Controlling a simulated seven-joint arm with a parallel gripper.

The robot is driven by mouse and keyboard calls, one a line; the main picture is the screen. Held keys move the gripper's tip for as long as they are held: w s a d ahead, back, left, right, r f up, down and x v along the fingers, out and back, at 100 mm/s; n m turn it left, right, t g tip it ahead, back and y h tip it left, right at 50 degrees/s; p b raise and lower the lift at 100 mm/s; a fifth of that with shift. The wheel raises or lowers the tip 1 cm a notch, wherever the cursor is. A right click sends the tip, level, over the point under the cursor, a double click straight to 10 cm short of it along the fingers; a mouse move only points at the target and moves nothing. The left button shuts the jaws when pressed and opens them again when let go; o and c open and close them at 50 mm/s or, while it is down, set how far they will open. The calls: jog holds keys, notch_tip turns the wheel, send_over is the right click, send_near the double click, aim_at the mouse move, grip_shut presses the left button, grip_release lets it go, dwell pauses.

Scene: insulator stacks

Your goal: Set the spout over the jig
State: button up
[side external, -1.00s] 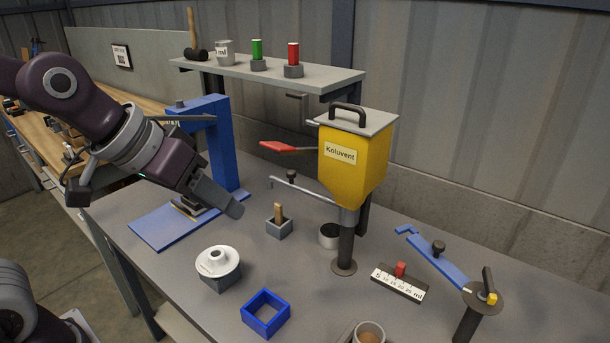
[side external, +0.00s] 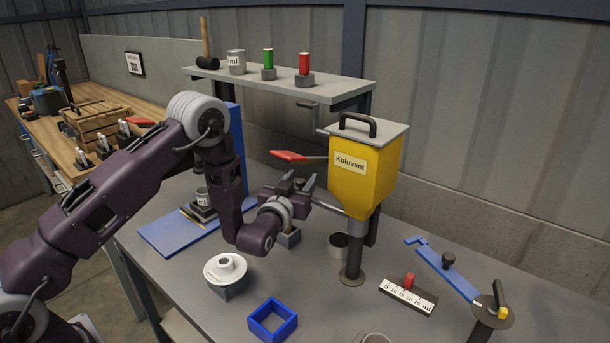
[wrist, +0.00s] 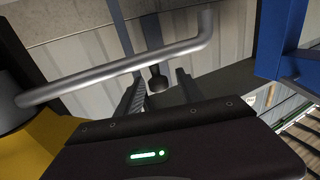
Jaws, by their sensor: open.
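The spout is a grey pipe (side external: 328,207) running left from the yellow hopper (side external: 362,170); in the wrist view the pipe (wrist: 110,76) crosses the picture and ends in a bent tip at upper right. A black knob (wrist: 158,84) belongs to it. My gripper (side external: 298,182) is at the spout's outer part and hides much of it. In the wrist view my gripper (wrist: 157,78) is open, with the knob between its fingers; contact cannot be told. What looks like the jig, a grey block (side external: 236,289) under a white flanged piece (side external: 226,268), stands front left of the hopper.
A blue square frame (side external: 272,336) lies at the front. A small grey block (side external: 289,238) and dark cup (side external: 338,244) stand below my gripper. A red lever (side external: 289,156) juts from the hopper. A blue press (side external: 236,155) is behind my arm. A shelf (side external: 340,91) hangs above.

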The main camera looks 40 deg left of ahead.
jog(key=shift+x, duration=1.45)
grip_shut()
